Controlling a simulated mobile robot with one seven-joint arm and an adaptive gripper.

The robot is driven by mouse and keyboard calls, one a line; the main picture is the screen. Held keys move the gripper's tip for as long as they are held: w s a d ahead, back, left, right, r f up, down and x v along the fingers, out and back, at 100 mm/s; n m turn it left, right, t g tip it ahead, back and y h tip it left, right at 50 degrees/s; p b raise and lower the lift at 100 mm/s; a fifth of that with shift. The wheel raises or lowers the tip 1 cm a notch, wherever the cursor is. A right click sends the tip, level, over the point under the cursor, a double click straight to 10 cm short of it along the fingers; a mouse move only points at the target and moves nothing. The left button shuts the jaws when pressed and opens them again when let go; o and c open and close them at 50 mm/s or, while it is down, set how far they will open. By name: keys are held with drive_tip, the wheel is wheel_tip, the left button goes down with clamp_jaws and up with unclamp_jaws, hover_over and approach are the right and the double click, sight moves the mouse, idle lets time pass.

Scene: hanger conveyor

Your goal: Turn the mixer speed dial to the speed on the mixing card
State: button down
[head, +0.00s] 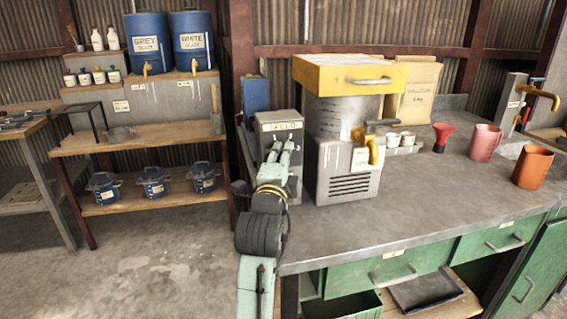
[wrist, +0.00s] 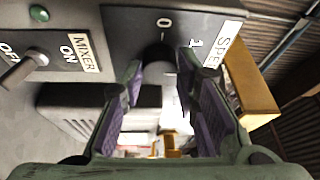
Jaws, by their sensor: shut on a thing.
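The mixer's grey control box (head: 278,125) stands on the bench in the head view, with my arm in front of it. In the wrist view the black speed dial (wrist: 158,53) sits on a dark panel with a "0" above it, a "1" to its right and part of a "SPEED" label. My gripper (wrist: 160,80) has its purple-padded fingers on either side of the dial and is shut on it. The fingers hide much of the dial, and its pointer setting cannot be read. I cannot make out a readable mixing card.
A switch lever (wrist: 18,72) marked ON/OFF and MIXER, with a green lamp (wrist: 39,13), is left of the dial. A yellow-topped machine (head: 345,120) stands right of the box. The bench front is clear.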

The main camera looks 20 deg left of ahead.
drive_tip(key=shift+r+m+g, duration=0.2)
drive_tip(key=shift+m+g, duration=0.7)
drive_tip(key=shift+m, duration=1.2)
drive_tip(key=c, duration=1.2)
unclamp_jaws()
drive_tip(key=shift+c, duration=0.2)
drive_tip(key=v, duration=1.2)
drive_tip(key=shift+a+r, duration=0.1)
drive_tip(key=shift+a, duration=0.05)
